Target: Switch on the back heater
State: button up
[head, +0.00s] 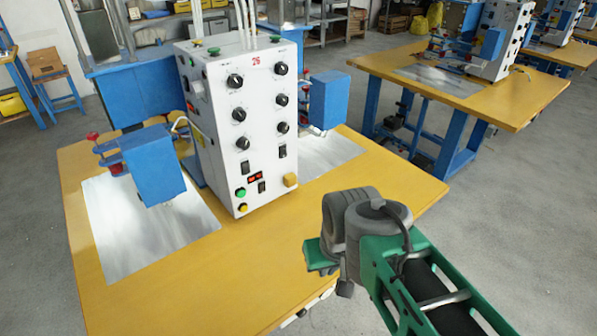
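A white control box (240,110) marked 26 stands on a yellow-topped table. Its front carries two columns of black knobs, with a black rocker switch (245,168) below the left column and another (282,151) below the right column. A third black switch (262,187) sits lower, under a small red display (256,177). The labels are too small to read, so I cannot tell which switch is the back heater's or how each is set. My arm's grey joint and green link are in front of the table's right edge, apart from the box. My gripper's fingers do not show.
Green (240,192) and yellow (243,208) buttons and a yellow square part (290,180) are low on the box. Blue press heads (152,165) (323,100) flank it. The table's front (250,270) is clear. Another table (510,100) stands at right, across open floor.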

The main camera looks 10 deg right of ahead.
aim_at(282, 150)
jog(key=k, duration=0.2)
jog(key=z, duration=0.8)
jog(key=i, duration=0.65)
jog(key=u, duration=2.2)
